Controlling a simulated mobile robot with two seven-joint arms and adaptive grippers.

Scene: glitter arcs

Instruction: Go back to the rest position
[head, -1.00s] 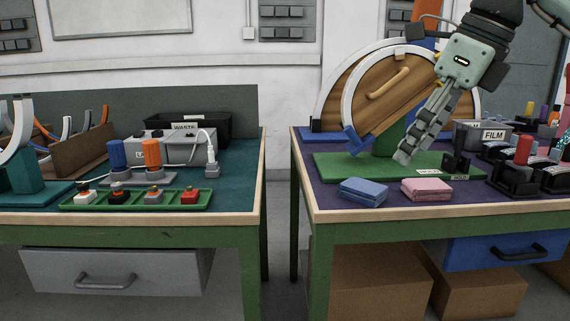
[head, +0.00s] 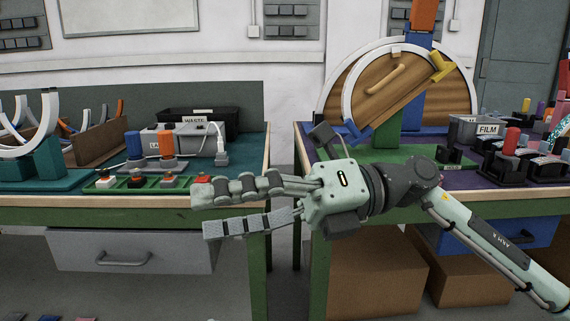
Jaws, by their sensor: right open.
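My right gripper (head: 203,212) is in the lower middle of the head view. It points left, with its two fingers apart and nothing between them. It hangs in front of the gap between the two tables and overlaps the left table's front edge. Its arm comes in from the lower right. The wooden disc stand (head: 460,98) with its white arc stands on the right table, clear of the gripper. A yellow piece (head: 442,68) sits at the upper end of its tilted board and a blue piece at the lower end. My left gripper is not in view.
The left table holds a green tray (head: 140,184) of coloured buttons, a grey box, a black waste bin (head: 222,117) and arc racks. The right table (head: 310,196) holds a film bin (head: 464,131) and black holders. My arm hides its front part, where sponges lay.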

